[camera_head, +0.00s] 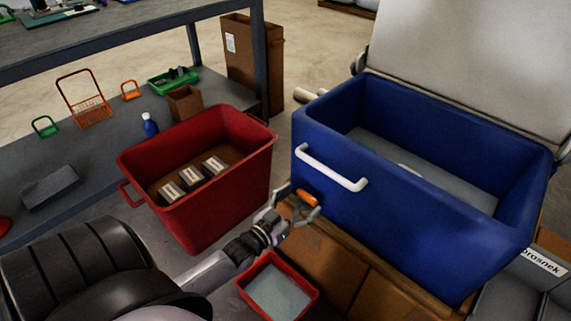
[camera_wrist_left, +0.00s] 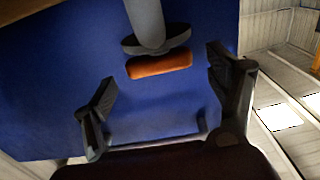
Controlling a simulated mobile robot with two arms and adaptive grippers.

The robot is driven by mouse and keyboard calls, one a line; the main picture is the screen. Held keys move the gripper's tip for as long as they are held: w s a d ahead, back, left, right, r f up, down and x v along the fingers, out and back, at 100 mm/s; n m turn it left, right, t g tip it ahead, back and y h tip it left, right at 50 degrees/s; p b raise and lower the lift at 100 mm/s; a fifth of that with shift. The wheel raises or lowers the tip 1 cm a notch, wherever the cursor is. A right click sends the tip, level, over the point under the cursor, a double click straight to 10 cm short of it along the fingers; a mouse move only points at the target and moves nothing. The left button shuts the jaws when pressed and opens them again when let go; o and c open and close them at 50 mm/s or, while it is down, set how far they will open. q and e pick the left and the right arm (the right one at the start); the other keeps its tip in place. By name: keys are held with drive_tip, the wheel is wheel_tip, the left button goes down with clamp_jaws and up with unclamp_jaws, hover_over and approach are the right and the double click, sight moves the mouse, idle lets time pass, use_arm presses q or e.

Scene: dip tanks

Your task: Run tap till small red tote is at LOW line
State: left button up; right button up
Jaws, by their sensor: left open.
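The blue tank (camera_head: 400,215) stands at right with pale liquid inside. Its tap has an orange handle (camera_head: 307,197) on the front wall, which also shows in the left wrist view (camera_wrist_left: 160,66) beside a grey spout (camera_wrist_left: 146,22). My left gripper (camera_head: 301,200) is open, its fingers on either side of the orange handle; I cannot tell whether they touch it. The small red tote (camera_head: 308,307) sits low in front of the tank, below my gripper, with pale greyish liquid inside. Its LOW line cannot be made out, and no stream is visible. My right gripper is not in view.
A larger red tote (camera_head: 225,215) with three pale blocks stands left of the tap. Brown boxes (camera_head: 325,262) lie under the tank. A white handle (camera_head: 332,168) sticks out from the tank front. A grey shelf (camera_head: 95,190) with small items stands at left.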

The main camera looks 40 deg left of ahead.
use_arm(q)
drive_tip(key=s, duration=1)
drive_tip(key=shift+s+a, duration=0.15)
drive_tip(key=shift+a, duration=0.2)
